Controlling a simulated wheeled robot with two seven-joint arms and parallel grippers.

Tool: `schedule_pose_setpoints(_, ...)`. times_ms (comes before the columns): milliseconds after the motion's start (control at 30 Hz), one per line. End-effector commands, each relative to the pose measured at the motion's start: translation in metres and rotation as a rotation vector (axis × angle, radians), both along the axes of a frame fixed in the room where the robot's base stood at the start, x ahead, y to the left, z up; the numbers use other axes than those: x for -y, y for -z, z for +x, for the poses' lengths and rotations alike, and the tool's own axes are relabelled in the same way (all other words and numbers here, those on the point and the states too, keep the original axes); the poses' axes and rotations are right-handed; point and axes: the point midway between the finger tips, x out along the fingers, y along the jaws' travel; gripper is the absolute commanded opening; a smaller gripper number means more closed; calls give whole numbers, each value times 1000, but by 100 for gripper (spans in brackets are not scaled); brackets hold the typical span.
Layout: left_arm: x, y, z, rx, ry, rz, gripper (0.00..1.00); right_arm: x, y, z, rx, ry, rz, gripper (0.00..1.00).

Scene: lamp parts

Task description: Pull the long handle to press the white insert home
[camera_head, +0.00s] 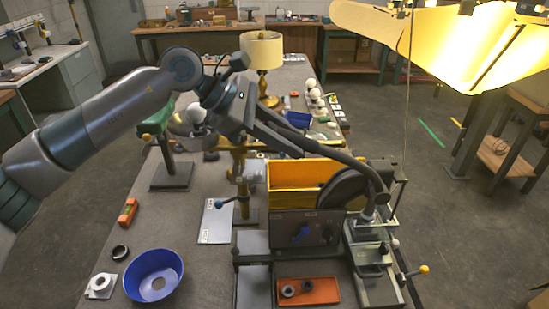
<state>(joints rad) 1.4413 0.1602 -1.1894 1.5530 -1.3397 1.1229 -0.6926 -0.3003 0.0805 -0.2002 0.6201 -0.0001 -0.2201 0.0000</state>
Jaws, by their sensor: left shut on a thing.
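My left arm comes in from the left, and its left gripper (287,137) is shut on a long dark handle (352,165) above the middle of the bench. The handle curves down to the right toward the metal press (374,240) at the bench's right edge. A grey post (369,208) of the press stands under the handle's lower end. I cannot make out the white insert at this size. My right gripper is out of view.
An orange tray (307,291) holds dark rings. A blue bowl (153,275) sits front left. A large lit yellow shade (440,42) hangs upper right.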

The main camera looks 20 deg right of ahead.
Motion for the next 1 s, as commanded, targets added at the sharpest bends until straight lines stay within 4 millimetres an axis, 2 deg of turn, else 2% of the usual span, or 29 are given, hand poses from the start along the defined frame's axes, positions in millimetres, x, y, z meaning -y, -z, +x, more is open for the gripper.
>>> schedule_pose_setpoints(33,7,-12,-1,15,1,24,0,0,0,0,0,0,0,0)
schedule_pose_setpoints(300,29,-37,-8,47,0,141,0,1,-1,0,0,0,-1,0)
schedule_pose_setpoints(533,37,-46,-10,57,0,177,0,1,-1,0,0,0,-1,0)
schedule_pose_setpoints(900,38,-49,-10,60,-1,176,0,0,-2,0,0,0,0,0)
schedule_pose_setpoints(933,38,-49,-10,60,-1,176,35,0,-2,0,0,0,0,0)
schedule_pose_setpoints(967,38,-49,-9,60,-1,176,41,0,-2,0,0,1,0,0)
schedule_pose_setpoints(1000,38,-49,-10,59,-1,176,41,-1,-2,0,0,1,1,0)
